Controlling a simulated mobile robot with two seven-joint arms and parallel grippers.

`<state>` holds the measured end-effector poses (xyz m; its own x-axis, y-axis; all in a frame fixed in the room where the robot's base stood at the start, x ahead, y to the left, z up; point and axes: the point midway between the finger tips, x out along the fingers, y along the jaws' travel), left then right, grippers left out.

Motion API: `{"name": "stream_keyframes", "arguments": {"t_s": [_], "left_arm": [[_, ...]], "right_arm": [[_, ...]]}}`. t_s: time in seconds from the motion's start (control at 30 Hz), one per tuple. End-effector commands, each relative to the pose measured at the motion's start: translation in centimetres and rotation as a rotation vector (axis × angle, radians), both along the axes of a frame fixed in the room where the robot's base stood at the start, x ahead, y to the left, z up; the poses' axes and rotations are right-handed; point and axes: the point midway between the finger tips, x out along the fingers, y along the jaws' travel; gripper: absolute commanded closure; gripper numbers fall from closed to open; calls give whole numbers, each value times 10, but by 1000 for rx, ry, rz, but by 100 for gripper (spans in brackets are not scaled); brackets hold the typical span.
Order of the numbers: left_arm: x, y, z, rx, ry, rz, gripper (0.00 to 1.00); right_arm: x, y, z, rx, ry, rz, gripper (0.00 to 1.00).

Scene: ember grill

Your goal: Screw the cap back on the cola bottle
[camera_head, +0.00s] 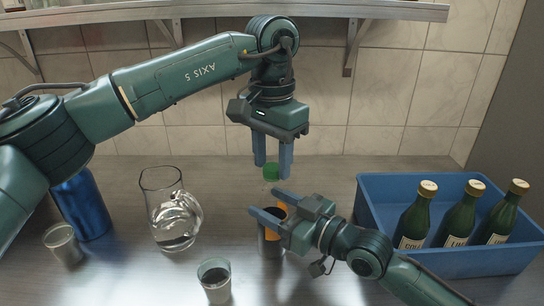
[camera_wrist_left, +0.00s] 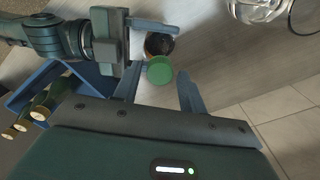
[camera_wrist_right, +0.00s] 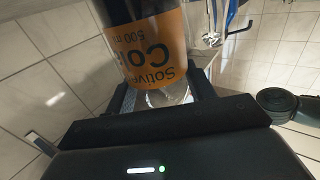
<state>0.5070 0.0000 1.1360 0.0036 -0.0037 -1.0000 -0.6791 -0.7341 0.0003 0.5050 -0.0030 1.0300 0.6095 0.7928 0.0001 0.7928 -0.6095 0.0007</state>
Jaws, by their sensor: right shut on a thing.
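The cola bottle (camera_head: 272,243) stands upright on the counter, dark with an orange label, partly hidden by my right gripper (camera_head: 264,203).
A blue crate (camera_head: 450,262) with several green bottles stands at the right. A shelf (camera_head: 350,10) hangs above.

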Motion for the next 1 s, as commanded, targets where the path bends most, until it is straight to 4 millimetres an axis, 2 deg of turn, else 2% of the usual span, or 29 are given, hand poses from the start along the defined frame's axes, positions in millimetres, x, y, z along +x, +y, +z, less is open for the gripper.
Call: {"name": "stream_keyframes", "arguments": {"t_s": [0.13, 0.37, 0.47, 0.57, 0.9, 1.0], "left_arm": [[0, 0, 0, 0, 0, 1, 47], [0, 0, 1, 0, 0, 2, 47], [0, 0, 7, 0, -1, 2, 47], [0, -1, 22, -1, -2, 1, 47], [0, 0, 92, -1, -2, 2, 47], [0, 0, 107, -1, -2, 3, 47]], "right_arm": [[0, 0, -1, -1, 2, 0, 100], [0, 0, -1, -2, 1, 0, 100], [0, 0, -1, -2, 1, 0, 100], [0, 0, -1, -2, 1, 0, 100], [0, 0, -1, -2, 1, 0, 100], [0, 0, -1, -2, 1, 0, 100]]}}
